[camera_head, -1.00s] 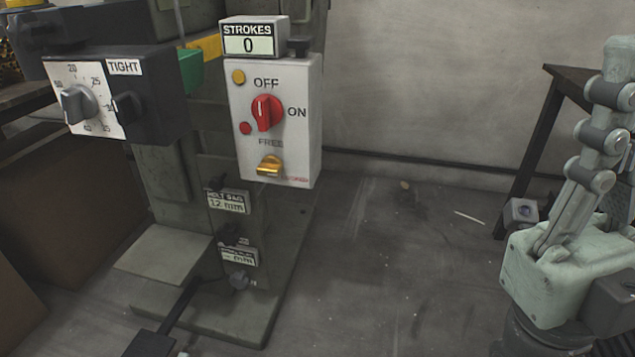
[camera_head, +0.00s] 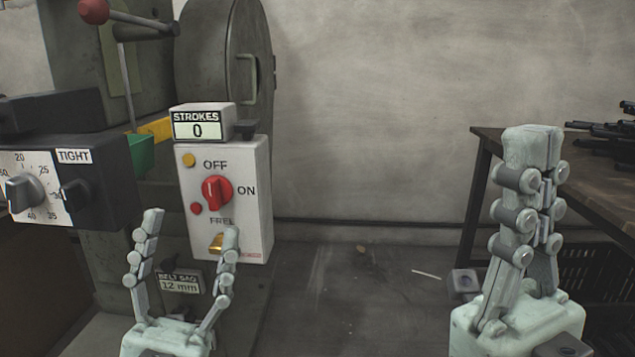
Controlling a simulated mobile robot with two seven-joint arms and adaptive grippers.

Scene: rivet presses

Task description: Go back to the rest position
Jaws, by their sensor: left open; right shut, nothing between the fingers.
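My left gripper (camera_head: 190,225) is at the lower left with its two fingers spread and pointing up, and nothing shows between them. The control box has a red knob (camera_head: 217,193) between OFF and ON, and a brass switch (camera_head: 216,243) partly behind my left gripper's finger. The strokes counter (camera_head: 203,122) on top reads 0.
A dial box (camera_head: 100,178) marked TIGHT is at the left. A red-knobbed lever (camera_head: 130,22) is above it. A wooden table (camera_head: 590,170) with dark parts stands at the right, with a black crate (camera_head: 590,270) under it.

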